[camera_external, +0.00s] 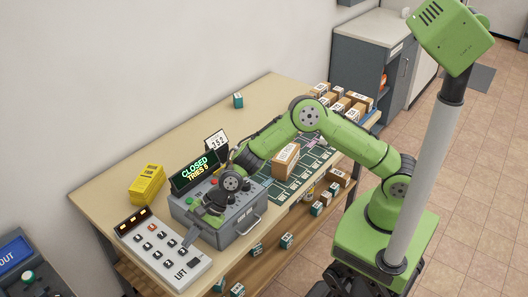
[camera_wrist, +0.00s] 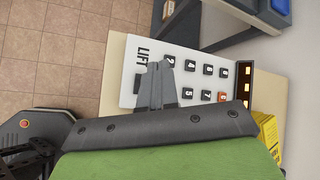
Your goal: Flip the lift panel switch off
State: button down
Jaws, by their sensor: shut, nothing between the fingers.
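The white lift panel (camera_external: 160,250) lies on the near left end of the table, with rows of dark buttons, an orange-lit strip and the word LIFT. In the wrist view the panel (camera_wrist: 190,52) lies beneath my gripper (camera_wrist: 164,68). My gripper is shut and empty, its fingertips over the LIFT end of the panel. A dark part (camera_wrist: 138,83) beside the fingers may be the switch; the fingers partly cover that area, and its position cannot be told. In the outside view my gripper (camera_external: 188,240) reaches down at the panel's right edge; contact cannot be told.
A grey box (camera_external: 236,228) with a handle and a sign reading CLOSED TRIES 5 (camera_external: 195,172) stands right beside the panel. A yellow block (camera_external: 147,184) sits behind the panel. Cartons (camera_external: 286,158) and a green grid mat lie farther right. The back of the table is mostly clear.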

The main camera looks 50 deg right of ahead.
aim_at(193, 263)
jog(key=f+b, duration=0.1)
jog(key=f, duration=0.1)
jog(key=f+b, duration=0.1)
jog(key=f, duration=0.1)
jog(key=f+b, duration=0.2)
jog(key=shift+a+f, duration=0.35)
jog(key=shift+a, duration=0.05)
dwell(1.4)
jog(key=shift+f+b, duration=0.3)
jog(key=shift+f, duration=0.15)
jog(key=shift+f, duration=0.3)
dwell(0.4)
jog(key=shift+r, duration=0.15)
jog(key=shift+r+p, duration=0.3)
jog(key=shift+r, duration=0.4)
jog(key=r+p, duration=0.2)
jog(key=r, duration=0.1)
jog(key=r+p, duration=0.1)
jog(key=r, duration=0.1)
jog(key=shift+d, duration=0.35)
